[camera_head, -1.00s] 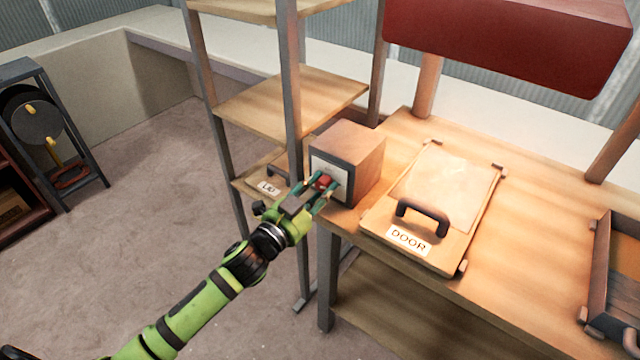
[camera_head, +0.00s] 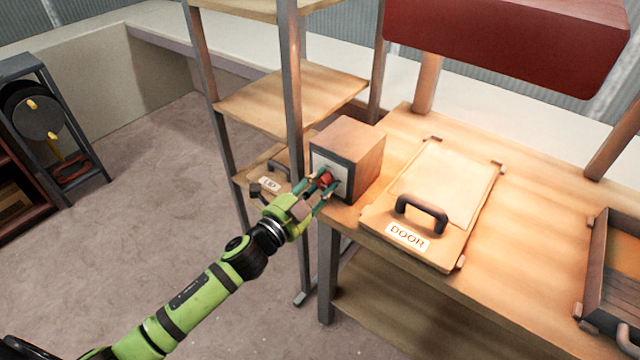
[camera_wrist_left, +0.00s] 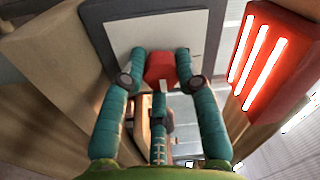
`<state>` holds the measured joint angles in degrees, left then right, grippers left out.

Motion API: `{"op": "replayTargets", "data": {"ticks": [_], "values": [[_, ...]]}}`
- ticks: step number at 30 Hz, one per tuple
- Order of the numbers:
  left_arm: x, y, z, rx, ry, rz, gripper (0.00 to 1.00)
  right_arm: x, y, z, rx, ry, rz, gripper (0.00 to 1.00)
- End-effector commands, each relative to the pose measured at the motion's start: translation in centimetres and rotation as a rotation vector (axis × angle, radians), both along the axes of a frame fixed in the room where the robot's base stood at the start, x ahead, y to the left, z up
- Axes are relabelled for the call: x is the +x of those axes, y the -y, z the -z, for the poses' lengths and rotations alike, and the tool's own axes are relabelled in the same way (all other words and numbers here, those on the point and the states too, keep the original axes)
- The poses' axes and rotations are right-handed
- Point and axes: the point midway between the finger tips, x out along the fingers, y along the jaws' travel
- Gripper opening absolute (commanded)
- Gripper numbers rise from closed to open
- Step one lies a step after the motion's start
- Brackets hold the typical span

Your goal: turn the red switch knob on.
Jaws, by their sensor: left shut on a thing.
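The red switch knob (camera_head: 325,179) sits on the pale front plate of a wooden box (camera_head: 358,148) at the left end of the workbench. My left gripper (camera_head: 322,184) reaches in from the lower left and is shut on the knob. In the left wrist view the red knob (camera_wrist_left: 160,68) is between the teal fingers of my left gripper (camera_wrist_left: 160,76), with a light mark on its near face. The fingers hide part of the plate, so I cannot read any markings on it. My right gripper is not in view.
A wooden panel labelled DOOR (camera_head: 445,200) with a dark handle lies on the bench right of the box. A shelf rack (camera_head: 292,100) stands close left of the box. A dark-edged tray (camera_head: 610,275) is at the right. A red hood (camera_head: 510,40) hangs above.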

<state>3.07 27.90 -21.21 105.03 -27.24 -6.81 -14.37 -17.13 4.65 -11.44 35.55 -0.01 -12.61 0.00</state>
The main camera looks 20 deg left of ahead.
Motion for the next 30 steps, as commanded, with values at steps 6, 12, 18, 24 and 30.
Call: {"op": "replayTargets", "data": {"ticks": [6, 12, 18, 24, 30], "values": [[0.2, -0.5, 0.2, 0.004, -0.007, -0.012, 0.00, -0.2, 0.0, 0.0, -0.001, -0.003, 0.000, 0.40], [0.1, -0.3, 0.1, 0.002, -0.004, -0.008, 0.54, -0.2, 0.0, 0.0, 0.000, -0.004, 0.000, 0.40], [0.0, -0.2, 0.0, 0.000, -0.001, -0.005, 0.54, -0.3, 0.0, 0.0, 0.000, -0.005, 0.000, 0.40], [-1.5, -0.7, 0.1, -0.001, -0.002, -0.004, 0.54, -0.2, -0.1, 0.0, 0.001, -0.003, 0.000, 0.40], [-5.1, -2.0, 0.4, 0.001, -0.005, -0.005, 0.54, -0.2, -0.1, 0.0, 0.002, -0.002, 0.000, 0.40]]}}
